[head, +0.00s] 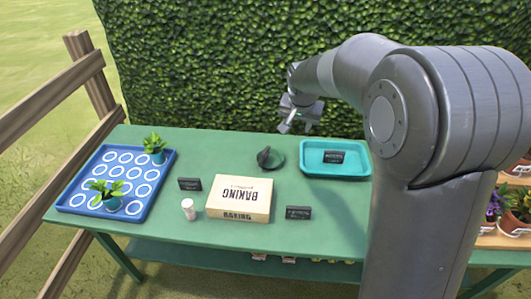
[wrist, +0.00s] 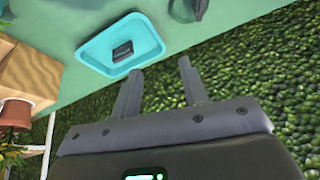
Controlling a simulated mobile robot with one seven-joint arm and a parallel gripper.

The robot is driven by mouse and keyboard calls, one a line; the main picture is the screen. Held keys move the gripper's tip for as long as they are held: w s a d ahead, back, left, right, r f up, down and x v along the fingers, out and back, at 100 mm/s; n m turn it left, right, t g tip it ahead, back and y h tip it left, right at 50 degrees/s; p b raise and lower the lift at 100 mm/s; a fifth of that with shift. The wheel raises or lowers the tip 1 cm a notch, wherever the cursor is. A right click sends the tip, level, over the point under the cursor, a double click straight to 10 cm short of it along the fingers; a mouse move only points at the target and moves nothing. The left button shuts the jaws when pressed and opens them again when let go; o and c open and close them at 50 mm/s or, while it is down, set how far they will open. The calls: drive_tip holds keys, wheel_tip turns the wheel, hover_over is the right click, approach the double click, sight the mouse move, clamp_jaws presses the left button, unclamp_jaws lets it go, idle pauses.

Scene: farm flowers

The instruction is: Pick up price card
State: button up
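Small black cards with pale writing stand on the green table. One card (head: 190,184) is left of the baking box, and another card (head: 298,213) is right of it. A third card (head: 334,157) is in the teal tray (head: 308,168); this card also shows in the wrist view (wrist: 122,51), inside the tray (wrist: 92,57). I cannot tell which one the task means. My gripper (head: 299,122) is above the back of the table, apart from all the cards. In the wrist view its two fingers (wrist: 160,68) are spread with nothing between them.
A baking box (head: 240,199) and a small white jar (head: 188,209) stand mid-table. A dark round object (head: 268,158) is left of the teal tray. A blue tray (head: 76,200) with white rings and potted plants is at left. A hedge (head: 200,60) rises behind.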

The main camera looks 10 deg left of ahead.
drive_tip(key=w+a+f, duration=0.6)
drive_tip(key=f, duration=0.2)
hover_over(264, 152)
drive_tip(key=s, duration=0.2)
drive_tip(key=shift+m, duration=0.3)
wheel_tip(264, 152, down, 8)
drive_tip(key=shift+w+d+r, duration=0.15)
drive_tip(key=x, duration=0.5)
drive_tip(key=shift+f, duration=0.2)
drive_tip(key=shift+s+x, duration=0.15)
drive_tip(key=shift+x, duration=1.4)
drive_tip(key=shift+s+x, duration=0.2)
drive_tip(key=shift+x, duration=1.4)
drive_tip(key=shift+d+f, duration=0.1)
drive_tip(key=shift+f, duration=0.05)
drive_tip(key=shift+c, duration=0.4)
clamp_jaws()
